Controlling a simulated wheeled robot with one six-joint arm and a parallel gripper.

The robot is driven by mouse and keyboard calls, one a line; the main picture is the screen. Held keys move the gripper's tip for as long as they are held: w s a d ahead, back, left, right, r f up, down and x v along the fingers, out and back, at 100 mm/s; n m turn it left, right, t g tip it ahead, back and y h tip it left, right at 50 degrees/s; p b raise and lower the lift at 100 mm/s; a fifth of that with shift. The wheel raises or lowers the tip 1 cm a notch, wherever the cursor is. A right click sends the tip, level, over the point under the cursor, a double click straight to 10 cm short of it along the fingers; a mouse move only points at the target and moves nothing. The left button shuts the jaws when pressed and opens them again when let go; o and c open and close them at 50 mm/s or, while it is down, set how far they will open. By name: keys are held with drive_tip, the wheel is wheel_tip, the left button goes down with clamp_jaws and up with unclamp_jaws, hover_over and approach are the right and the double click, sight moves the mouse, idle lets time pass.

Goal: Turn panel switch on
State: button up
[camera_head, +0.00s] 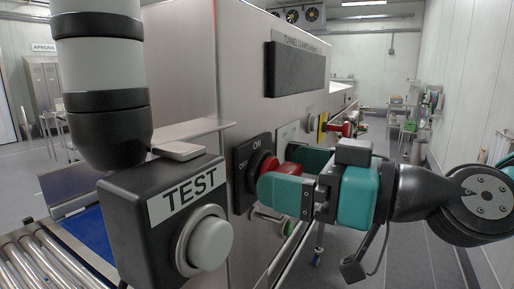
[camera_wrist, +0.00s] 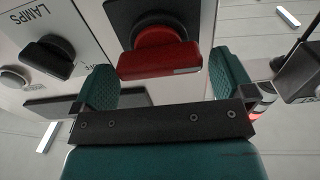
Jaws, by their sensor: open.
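The panel switch is a red rotary handle (camera_head: 289,169) on a black plate (camera_head: 241,186) marked ON at the top and OFF at the left. My teal gripper (camera_head: 287,175) is at the switch, its near finger hiding part of the handle. In the wrist view the red handle (camera_wrist: 160,62) lies between the two spread fingers, with a gap to the left finger. A pale mark shows at the handle's right end. Contact at the right finger is unclear. I cannot tell which label the handle points to.
A black LAMPS knob (camera_wrist: 46,57) sits beside the switch. A TEST box (camera_head: 169,215) with a grey button stands in front, left of my gripper. A roller conveyor (camera_head: 35,262) is at lower left. The aisle floor at right is largely open.

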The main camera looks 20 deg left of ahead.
drive_tip(key=shift+a, duration=0.7)
drive_tip(key=c, duration=0.8)
